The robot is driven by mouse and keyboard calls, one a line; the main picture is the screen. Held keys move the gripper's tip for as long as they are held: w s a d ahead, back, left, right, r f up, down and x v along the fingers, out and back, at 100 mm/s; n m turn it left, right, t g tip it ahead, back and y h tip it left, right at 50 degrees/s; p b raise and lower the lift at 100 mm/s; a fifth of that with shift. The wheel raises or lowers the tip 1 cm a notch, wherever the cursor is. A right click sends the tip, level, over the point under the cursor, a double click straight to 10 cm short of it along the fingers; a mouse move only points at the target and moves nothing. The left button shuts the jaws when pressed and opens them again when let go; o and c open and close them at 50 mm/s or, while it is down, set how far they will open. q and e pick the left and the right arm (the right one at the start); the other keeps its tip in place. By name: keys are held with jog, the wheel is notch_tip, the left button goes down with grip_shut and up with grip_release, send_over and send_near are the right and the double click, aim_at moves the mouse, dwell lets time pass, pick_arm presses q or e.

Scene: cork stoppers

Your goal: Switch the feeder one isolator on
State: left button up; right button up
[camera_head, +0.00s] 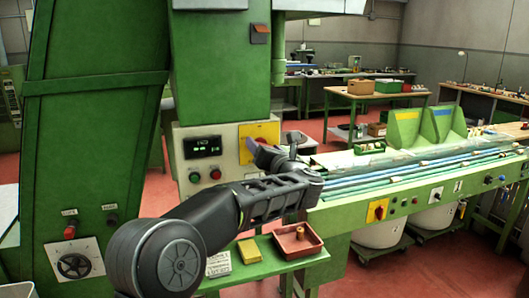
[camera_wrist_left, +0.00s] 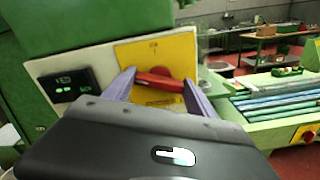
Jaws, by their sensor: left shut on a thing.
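The isolator is a red rotary handle (camera_wrist_left: 158,82) on a yellow plate (camera_wrist_left: 160,55), set in the pale control panel (camera_head: 233,135) on the green machine. In the left wrist view the handle lies nearly level, tilted slightly down to the right. My left gripper (camera_wrist_left: 160,84) has one finger at each end of the handle and is shut on it. In the head view the yellow plate (camera_head: 270,130) shows above my left gripper (camera_head: 262,153), which hides most of the handle. The plate's lettering is too small to read. My right gripper is in neither view.
A dark display (camera_head: 203,147) with green digits sits left of the plate, above red and green buttons. Another yellow plate with a red switch (camera_head: 377,210) is on the conveyor's front. A red tray (camera_head: 298,240) and a yellow block (camera_head: 249,251) lie on the green shelf below my arm.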

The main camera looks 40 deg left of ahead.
pick_arm(q)
jog(key=shift+w+f+m+p, duration=0.1)
jog(key=shift+m+p, duration=0.55)
jog(key=shift+m, duration=2.65)
jog(key=shift+f+m+p, duration=0.1)
jog(key=shift+m+p, duration=0.55)
jog(key=shift+m, duration=2.65)
jog(key=o, duration=1.4)
jog(key=shift+c, duration=0.2)
jog(key=shift+d, duration=0.15)
